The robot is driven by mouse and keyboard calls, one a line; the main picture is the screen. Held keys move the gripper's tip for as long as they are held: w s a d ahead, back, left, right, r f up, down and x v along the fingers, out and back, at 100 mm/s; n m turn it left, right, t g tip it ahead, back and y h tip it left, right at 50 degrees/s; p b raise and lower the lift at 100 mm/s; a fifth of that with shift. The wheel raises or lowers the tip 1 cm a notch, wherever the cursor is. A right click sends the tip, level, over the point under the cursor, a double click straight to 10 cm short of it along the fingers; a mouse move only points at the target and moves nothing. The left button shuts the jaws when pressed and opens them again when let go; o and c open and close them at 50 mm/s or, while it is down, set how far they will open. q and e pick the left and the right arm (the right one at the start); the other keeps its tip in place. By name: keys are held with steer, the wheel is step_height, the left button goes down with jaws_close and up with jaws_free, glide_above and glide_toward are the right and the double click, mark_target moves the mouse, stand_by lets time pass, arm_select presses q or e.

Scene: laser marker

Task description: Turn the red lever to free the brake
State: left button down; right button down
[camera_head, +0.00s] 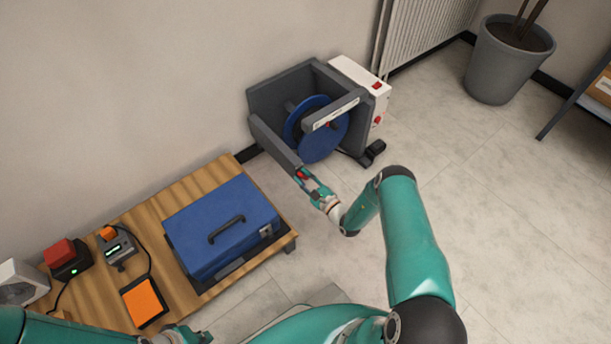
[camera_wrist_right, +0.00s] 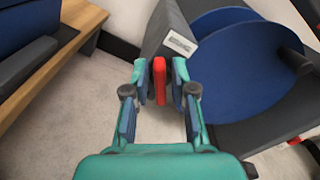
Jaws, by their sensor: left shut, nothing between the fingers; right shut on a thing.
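The red lever (camera_head: 301,174) sits at the front left of the grey frame that carries a blue disc (camera_head: 319,146). My right gripper (camera_head: 305,179) is shut on the lever. In the right wrist view the red lever (camera_wrist_right: 160,78) stands upright between the two fingers of my right gripper (camera_wrist_right: 160,85), beside the grey frame. The fingers cover part of the lever. My left gripper (camera_head: 187,335) is at the bottom edge, partly cut off, shut and empty.
A wooden bench (camera_head: 190,184) at left carries a blue case (camera_head: 222,228), an orange pad (camera_head: 144,302) and small devices. A white box with red switches (camera_head: 361,88) stands behind the frame. A plant pot (camera_head: 505,62) is at far right. Open floor lies right of my right arm.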

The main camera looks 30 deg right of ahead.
steer(key=n, duration=0.3)
steer(key=n+p, duration=0.1)
steer(key=n, duration=0.3)
steer(key=a+f+n+p, duration=0.1)
steer(key=n, duration=0.3)
steer(key=shift+f, duration=0.1)
steer(key=shift+f+n, duration=0.1)
steer(key=shift+n, duration=0.3)
steer(key=c, duration=1.2)
jaws_free()
steer(key=shift+d, duration=0.1)
